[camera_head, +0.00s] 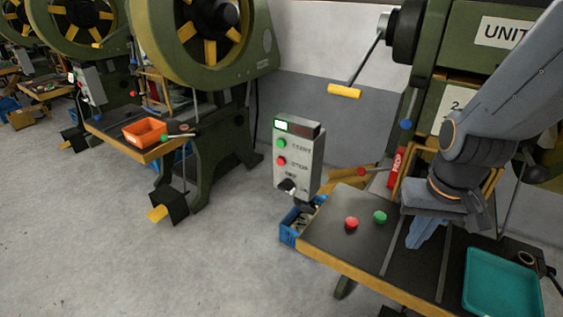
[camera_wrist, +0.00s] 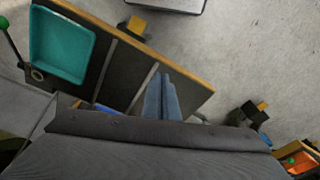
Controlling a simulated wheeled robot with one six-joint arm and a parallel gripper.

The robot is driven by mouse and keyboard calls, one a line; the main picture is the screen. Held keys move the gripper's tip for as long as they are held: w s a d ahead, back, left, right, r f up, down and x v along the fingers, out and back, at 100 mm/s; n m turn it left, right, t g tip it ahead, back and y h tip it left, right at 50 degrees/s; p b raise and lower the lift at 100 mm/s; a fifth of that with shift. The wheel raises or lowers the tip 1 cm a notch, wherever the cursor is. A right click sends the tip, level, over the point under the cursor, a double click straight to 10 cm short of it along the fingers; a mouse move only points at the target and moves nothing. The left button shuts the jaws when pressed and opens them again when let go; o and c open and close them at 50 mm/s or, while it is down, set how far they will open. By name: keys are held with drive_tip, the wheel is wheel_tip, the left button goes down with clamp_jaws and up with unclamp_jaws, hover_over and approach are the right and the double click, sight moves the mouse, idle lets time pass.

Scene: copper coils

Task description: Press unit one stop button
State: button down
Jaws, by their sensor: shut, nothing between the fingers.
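A grey control box (camera_head: 298,155) stands left of the press table, with a lit green display on top. Its green button (camera_head: 282,143) is above its red button (camera_head: 281,161); the lettering beside them is small, and a dark knob sits lower. A red button (camera_head: 351,222) and a green button (camera_head: 380,217) also sit on the table's dark top. My gripper (camera_head: 416,243) points down above the table, right of these buttons, with its blue fingers together and empty. The fingers also show in the wrist view (camera_wrist: 163,98), where neither pair of buttons can be seen.
A teal tray (camera_head: 503,282) lies at the table's right. A blue crate (camera_head: 290,237) stands beside the table. Open floor lies left.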

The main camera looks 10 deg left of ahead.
drive_tip(key=w+a+f+t+y, duration=0.1)
drive_tip(key=w+a+f+t, duration=0.3)
drive_tip(key=w+a, duration=0.65)
drive_tip(key=m+t+y+b, duration=0.1)
drive_tip(key=m+t+y, duration=0.15)
drive_tip(key=t, duration=0.35)
approach(281, 161)
wheel_tip(281, 161, down, 5)
drive_tip(key=s, duration=0.2)
drive_tip(key=s+a+t+y, duration=0.2)
drive_tip(key=a+t+y, duration=0.1)
drive_tip(key=a, duration=0.4)
drive_tip(key=shift+s+b, duration=0.25)
drive_tip(key=shift+b, duration=0.05)
drive_tip(key=shift+w+f, duration=0.1)
drive_tip(key=shift+w, duration=0.05)
drive_tip(key=w+d+b, duration=0.2)
drive_tip(key=w+d, duration=0.1)
drive_tip(key=w, duration=0.5)
drive_tip(key=shift+d, duration=0.2)
drive_tip(key=shift+w+d, duration=0.1)
drive_tip(key=shift+w+d, duration=0.1)
drive_tip(key=shift+w, duration=0.1)
